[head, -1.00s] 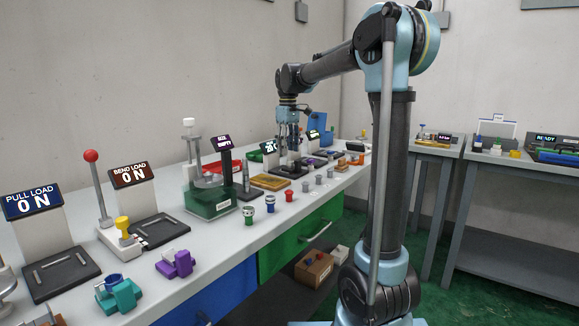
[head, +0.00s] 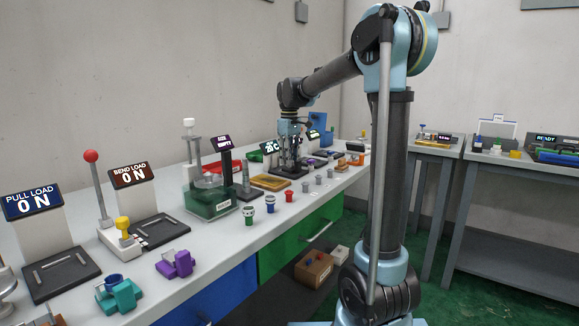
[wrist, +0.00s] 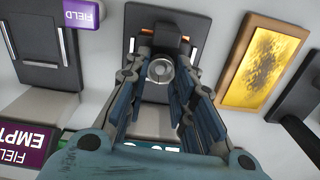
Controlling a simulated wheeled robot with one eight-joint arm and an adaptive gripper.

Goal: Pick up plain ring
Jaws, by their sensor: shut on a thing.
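The plain ring (wrist: 160,78) is a small grey metal ring, seen from above in the wrist view. It sits between the fingertips of my gripper (wrist: 164,62), which is shut on it. The ring is over a dark plate (wrist: 127,42) of a bench machine; I cannot tell whether it touches the plate. In the head view my gripper (head: 289,155) is low over the machine at the far part of the bench, and the ring is too small to make out there.
A yellow-filled tray (wrist: 262,66) lies right of the gripper in the wrist view. A purple-labelled machine (wrist: 36,45) is on the left. Several small rings and knobs stand along the bench's front edge (head: 270,203). Display screens stand close around the gripper.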

